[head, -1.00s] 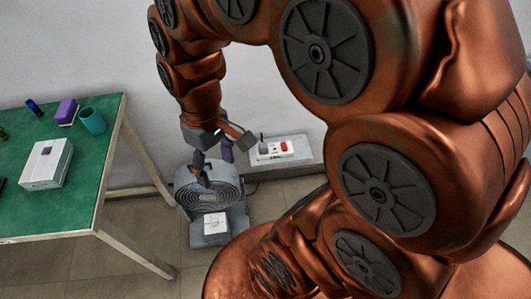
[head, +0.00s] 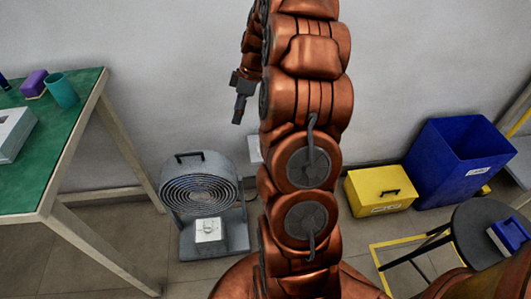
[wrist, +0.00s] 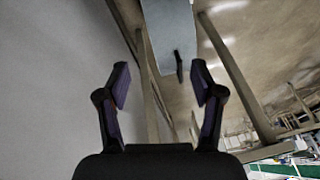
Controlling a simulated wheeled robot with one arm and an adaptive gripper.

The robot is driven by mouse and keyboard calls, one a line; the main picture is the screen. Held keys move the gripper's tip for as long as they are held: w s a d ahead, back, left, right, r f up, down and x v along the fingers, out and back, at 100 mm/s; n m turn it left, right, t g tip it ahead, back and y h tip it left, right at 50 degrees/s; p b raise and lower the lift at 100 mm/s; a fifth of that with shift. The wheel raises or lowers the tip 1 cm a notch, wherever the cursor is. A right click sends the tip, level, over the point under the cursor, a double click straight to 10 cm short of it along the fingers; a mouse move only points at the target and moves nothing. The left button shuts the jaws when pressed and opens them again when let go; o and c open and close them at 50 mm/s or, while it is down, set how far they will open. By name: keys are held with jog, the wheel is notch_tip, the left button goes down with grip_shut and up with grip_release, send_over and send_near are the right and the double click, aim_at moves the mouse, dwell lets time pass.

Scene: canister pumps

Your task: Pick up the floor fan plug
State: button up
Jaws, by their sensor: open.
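The grey floor fan (head: 222,163) stands on the floor by the wall in the head view, with a round grille and a black top handle. A thin dark cord shows at its right side. The fan's plug is not visible. A small part of a white power strip (head: 254,149) shows beside my arm, which hides the rest. My gripper (head: 238,122) hangs above the fan's upper right, apart from it. In the wrist view my gripper (wrist: 161,80) is open with nothing between its fingers. A grey-blue body with a black handle, probably the fan (wrist: 170,30), is beyond the fingers.
A green-topped table (head: 48,163) stands at left with a teal cup (head: 61,91) and a purple block (head: 34,83). A yellow box (head: 379,191), blue bin (head: 459,162) and dark stool (head: 485,232) are at right.

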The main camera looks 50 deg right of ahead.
jog(key=d+f+n+t+b, duration=0.15)
jog(key=d+f+b, duration=0.45)
jog(key=d+f, duration=0.8)
jog(key=shift+n, duration=0.25)
jog(key=shift+s+d+f+b+x, duration=0.1)
jog(key=shift+s+b+x, duration=0.2)
jog(key=shift+x, duration=1)
jog(key=shift+s+d+f+b+x, duration=0.15)
jog(key=shift+b+x, duration=0.2)
jog(key=shift+x, duration=0.95)
jog(key=shift+s+d+f+b+x, duration=0.1)
jog(key=shift+s+b+x, duration=0.2)
jog(key=shift+x, duration=0.95)
jog(key=c, duration=1.2)
jog(key=shift+r, duration=0.15)
jog(key=shift+c, duration=0.2)
